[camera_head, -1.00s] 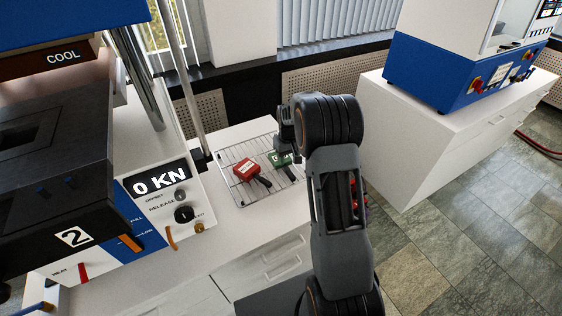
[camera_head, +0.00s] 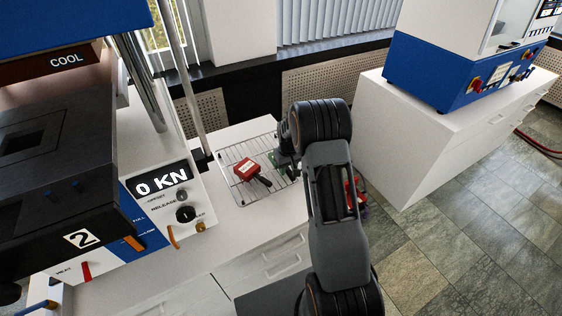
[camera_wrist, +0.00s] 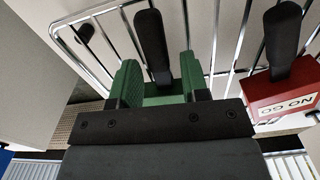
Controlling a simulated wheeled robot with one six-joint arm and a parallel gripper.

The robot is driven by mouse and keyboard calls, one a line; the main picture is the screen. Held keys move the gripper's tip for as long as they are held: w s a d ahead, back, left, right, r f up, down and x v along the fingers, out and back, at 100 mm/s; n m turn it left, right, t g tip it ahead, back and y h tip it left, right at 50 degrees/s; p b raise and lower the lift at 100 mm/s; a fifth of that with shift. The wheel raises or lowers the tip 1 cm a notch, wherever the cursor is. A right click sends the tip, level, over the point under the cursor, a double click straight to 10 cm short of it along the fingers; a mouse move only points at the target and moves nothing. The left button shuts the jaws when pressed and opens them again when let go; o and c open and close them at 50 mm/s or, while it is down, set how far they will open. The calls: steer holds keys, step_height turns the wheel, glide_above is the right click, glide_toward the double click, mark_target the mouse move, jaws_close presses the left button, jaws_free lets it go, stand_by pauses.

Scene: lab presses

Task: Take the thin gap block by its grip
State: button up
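A green block (camera_wrist: 165,97) with a black grip (camera_wrist: 152,45) lies on a wire rack; its body is partly hidden behind my gripper in the wrist view. In the head view the green block (camera_head: 282,161) is mostly covered by my arm. A red block (camera_wrist: 284,95) marked "NO GO", also with a black grip, lies to its right; in the head view the red block (camera_head: 246,168) is left of it. The frames do not make clear which is the thin gap block. My gripper (camera_wrist: 160,65) is open over the green block, its fingers on either side of the grip's lower end, with gaps visible.
The wire rack (camera_head: 238,196) rests on a white counter (camera_head: 225,232). A press with a "0 KN" display (camera_head: 160,182) stands to the left. A white cabinet (camera_head: 405,150) bearing a blue machine (camera_head: 430,75) is at right. The window wall is behind.

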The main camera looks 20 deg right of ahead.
jaws_close()
steer(key=shift+r, duration=0.1)
